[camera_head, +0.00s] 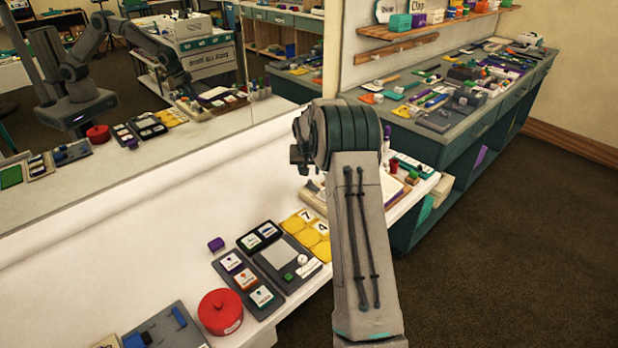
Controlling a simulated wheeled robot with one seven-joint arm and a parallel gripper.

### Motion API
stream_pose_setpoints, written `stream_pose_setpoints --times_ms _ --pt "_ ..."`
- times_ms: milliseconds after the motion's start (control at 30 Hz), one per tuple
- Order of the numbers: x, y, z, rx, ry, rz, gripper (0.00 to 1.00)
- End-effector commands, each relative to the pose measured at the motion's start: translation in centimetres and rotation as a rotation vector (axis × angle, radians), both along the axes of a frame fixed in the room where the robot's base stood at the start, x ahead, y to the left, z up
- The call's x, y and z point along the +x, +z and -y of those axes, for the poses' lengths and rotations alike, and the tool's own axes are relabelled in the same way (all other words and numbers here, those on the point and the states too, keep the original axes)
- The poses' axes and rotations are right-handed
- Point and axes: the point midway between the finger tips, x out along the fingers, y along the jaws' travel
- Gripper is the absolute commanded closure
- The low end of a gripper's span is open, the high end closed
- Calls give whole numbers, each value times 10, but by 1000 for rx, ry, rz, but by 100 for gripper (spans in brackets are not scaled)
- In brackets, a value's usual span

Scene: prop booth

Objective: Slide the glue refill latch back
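No part is clearly readable as the glue refill latch. A dark panel with blue sliding pieces (165,330) lies at the lower left edge of the white table, partly cut off by the frame, and I cannot tell whether it bears the latch. My gripper (300,156) is mostly hidden behind my own arm, with only a small dark part showing at its left side, above the table's right end. Its fingers cannot be made out. A pale beige piece (311,196) lies below it, partly covered by the arm.
A red round lidded pot (220,312) stands on the white table (130,240) near its front edge. Picture-card boards (247,280), a dark tray (277,257) and yellow number tiles (306,234) lie beside it. A mirror (215,110) backs the table. The table's left middle is clear.

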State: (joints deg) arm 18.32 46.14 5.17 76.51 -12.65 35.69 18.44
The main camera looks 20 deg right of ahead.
Motion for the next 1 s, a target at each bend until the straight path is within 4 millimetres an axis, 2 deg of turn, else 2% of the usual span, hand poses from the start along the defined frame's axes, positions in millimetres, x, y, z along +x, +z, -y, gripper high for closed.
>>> stream_pose_setpoints --times_ms 200,400,600,1000 --pt "-15 40 -7 -2 1 3 62" --pt "-23 64 -11 0 1 2 62" --pt "-27 71 -13 1 0 0 62" --pt "-26 71 -13 0 1 0 62"
